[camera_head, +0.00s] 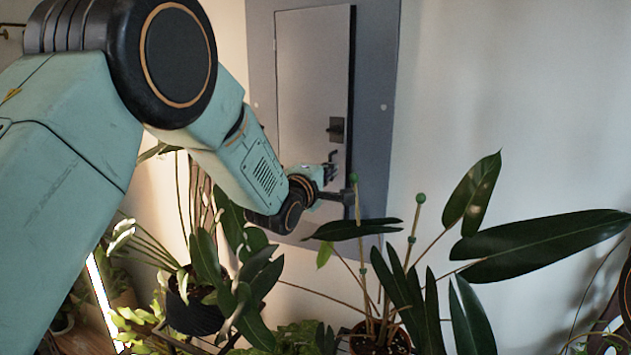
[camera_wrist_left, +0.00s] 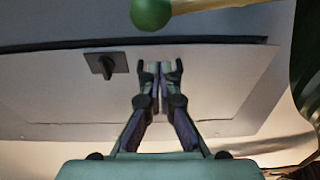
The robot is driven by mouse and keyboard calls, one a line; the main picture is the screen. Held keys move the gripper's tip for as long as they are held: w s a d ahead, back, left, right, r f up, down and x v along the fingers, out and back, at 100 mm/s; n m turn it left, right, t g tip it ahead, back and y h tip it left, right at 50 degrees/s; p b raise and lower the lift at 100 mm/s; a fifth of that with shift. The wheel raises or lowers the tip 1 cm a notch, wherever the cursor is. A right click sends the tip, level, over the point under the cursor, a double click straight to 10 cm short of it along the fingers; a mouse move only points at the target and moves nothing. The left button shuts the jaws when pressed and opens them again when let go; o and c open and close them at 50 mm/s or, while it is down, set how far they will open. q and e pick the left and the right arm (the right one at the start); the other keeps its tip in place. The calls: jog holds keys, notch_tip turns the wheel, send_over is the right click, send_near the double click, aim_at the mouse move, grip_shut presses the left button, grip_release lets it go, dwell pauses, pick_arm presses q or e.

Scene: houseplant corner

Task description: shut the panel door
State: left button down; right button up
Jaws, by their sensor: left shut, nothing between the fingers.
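The panel door (camera_head: 312,80) is a pale grey upright leaf in a grey wall panel (camera_head: 375,90). A dark strip runs down its right edge, so it looks slightly ajar. A dark latch (camera_head: 336,126) sits near that edge. My left gripper (camera_head: 332,162) is shut and empty, just below the latch, in front of the door. In the left wrist view, its closed fingertips (camera_wrist_left: 160,68) are over the door face (camera_wrist_left: 225,85) near the free edge, beside the latch (camera_wrist_left: 106,64). I cannot tell whether they touch the door. My right gripper is out of view.
A potted plant (camera_head: 380,338) with broad dark leaves and green-topped stakes stands in front of the panel. One green stake top (camera_wrist_left: 151,12) is close to the left wrist camera. Another dark-potted plant (camera_head: 192,316) stands below my left arm. The wall at upper right is clear.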

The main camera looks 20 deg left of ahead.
pick_arm(q)
jog(key=s, duration=0.8)
jog(key=shift+a+r, duration=0.15)
jog(key=shift+a, duration=0.25)
jog(key=shift+s+d, duration=0.1)
